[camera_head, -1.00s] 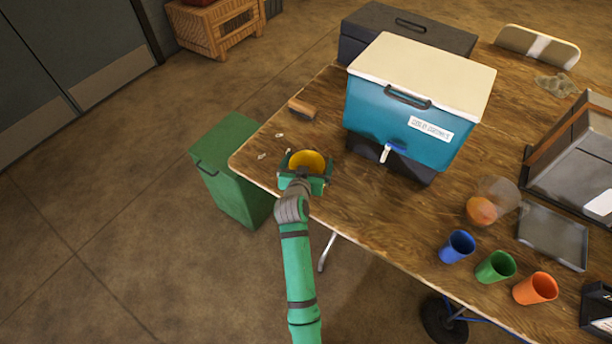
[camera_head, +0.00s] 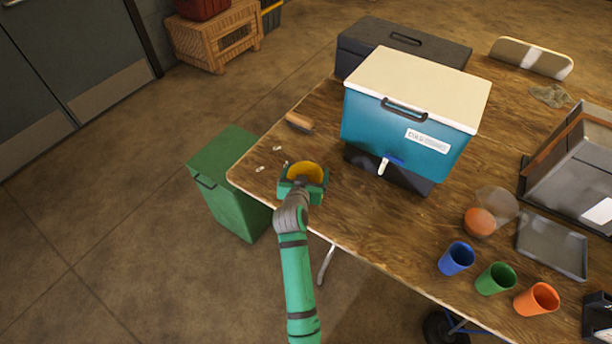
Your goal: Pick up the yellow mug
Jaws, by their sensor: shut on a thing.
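The yellow mug (camera_head: 304,171) is near the left corner of the wooden table, seen from above, with its round open top showing. My gripper (camera_head: 304,177), green at the end of my green arm, is shut on the mug with its jaws at the mug's sides. The gripper hides most of the mug's near side. I cannot tell whether the mug's base touches the table.
A teal cooler (camera_head: 400,125) with a white lid stands on the table (camera_head: 365,225) to the right. A brush (camera_head: 299,122) lies behind the mug. Blue (camera_head: 457,258), green (camera_head: 496,278) and orange (camera_head: 537,299) cups stand at the right front. A green bin (camera_head: 230,185) stands left of the table.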

